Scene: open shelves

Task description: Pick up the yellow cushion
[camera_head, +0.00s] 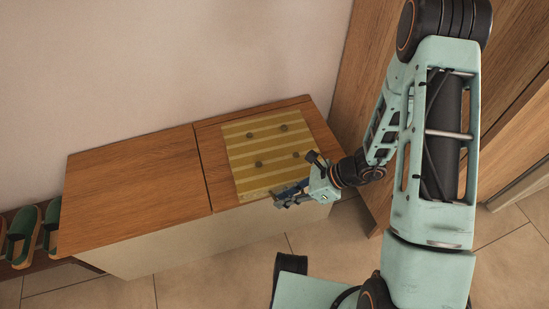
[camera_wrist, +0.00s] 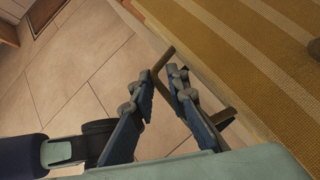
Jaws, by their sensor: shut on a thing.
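The yellow cushion (camera_head: 262,150) is striped, with several dark buttons, and lies flat on the right part of a wooden-topped bench. My gripper (camera_head: 285,194) is at its front right corner. In the wrist view, the cushion (camera_wrist: 245,55) fills the upper right, with its edge running diagonally. My gripper's two fingers (camera_wrist: 166,80) show beside that edge with a small gap between their tips. The gripper is shut on the cushion's edge, though the exact contact is hard to see.
The left part of the bench top (camera_head: 135,180) is bare. Green shoes (camera_head: 30,235) stand on a low rack at the far left. A tall wooden cabinet (camera_head: 365,60) stands close on the right. Tiled floor (camera_head: 190,280) lies in front of the bench.

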